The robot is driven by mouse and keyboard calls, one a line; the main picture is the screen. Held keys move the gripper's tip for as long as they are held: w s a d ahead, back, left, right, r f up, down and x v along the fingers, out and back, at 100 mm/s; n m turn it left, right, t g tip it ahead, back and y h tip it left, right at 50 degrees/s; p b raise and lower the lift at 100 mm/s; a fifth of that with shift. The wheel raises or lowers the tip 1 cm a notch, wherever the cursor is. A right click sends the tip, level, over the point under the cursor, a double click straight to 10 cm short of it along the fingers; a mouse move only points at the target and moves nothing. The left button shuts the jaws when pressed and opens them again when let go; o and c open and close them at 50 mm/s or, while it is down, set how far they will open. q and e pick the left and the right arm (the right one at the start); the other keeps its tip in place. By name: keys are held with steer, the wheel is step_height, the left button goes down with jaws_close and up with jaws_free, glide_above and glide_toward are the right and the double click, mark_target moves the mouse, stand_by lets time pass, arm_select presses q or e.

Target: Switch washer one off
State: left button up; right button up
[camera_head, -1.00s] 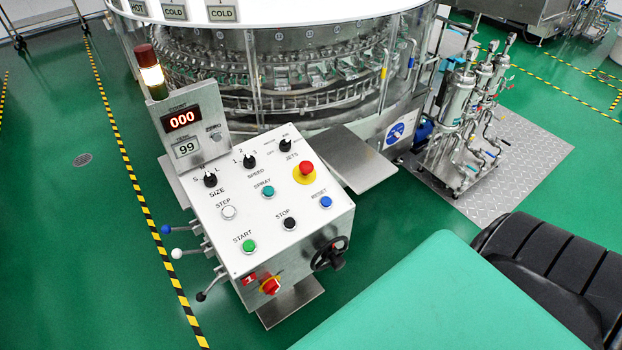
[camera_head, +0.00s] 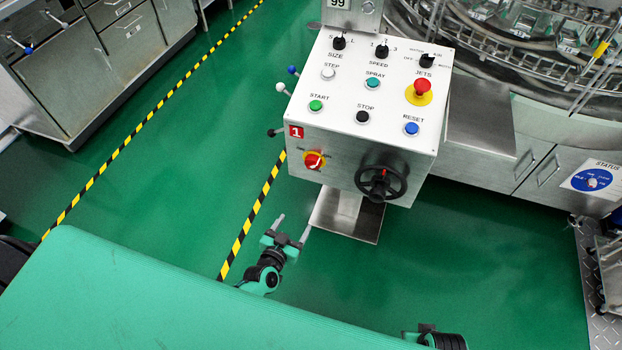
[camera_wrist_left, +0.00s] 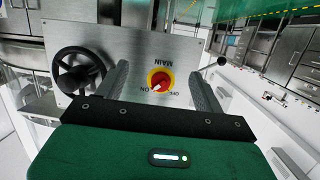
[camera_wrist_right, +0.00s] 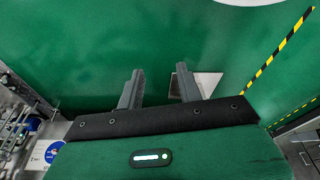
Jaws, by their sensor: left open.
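Washer one's control box (camera_head: 380,100) carries a red "1" label (camera_head: 296,132) on its front. Beside the label is the red main switch on a yellow plate (camera_head: 314,160). In the left wrist view the switch (camera_wrist_left: 159,82) shows upside down, marked MAIN, ON and OFF, with its pale pointer seemingly toward ON. My left gripper (camera_head: 294,224) is open and empty, below and in front of the switch, not touching it. Its fingers (camera_wrist_left: 159,72) frame the switch in the wrist view. My right gripper (camera_wrist_right: 160,72) is open and empty over the floor.
A black handwheel (camera_head: 381,178) sticks out right of the switch. Lever knobs (camera_head: 281,87) stand off the box's left side. A red emergency button (camera_head: 422,88) is on top. A metal pedestal (camera_head: 345,213) stands below. Green floor lies open around it.

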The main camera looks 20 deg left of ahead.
mark_target(311, 167)
arm_select(q)
steer(key=w+r+n+t+y+b, duration=0.1)
steer(key=w+r+t+b, duration=0.25)
steer(key=r, duration=0.35)
steer(key=shift+g, duration=0.45)
steer(key=w, duration=1.2)
steer(key=shift+w+d+r+b, duration=0.1)
steer(key=shift+w+b, duration=0.25)
steer(key=shift+w, duration=0.5)
steer(key=c, duration=1)
arm_select(e)
step_height(311, 167, up, 11)
steer(key=t, duration=0.1)
steer(key=shift+s, duration=0.35)
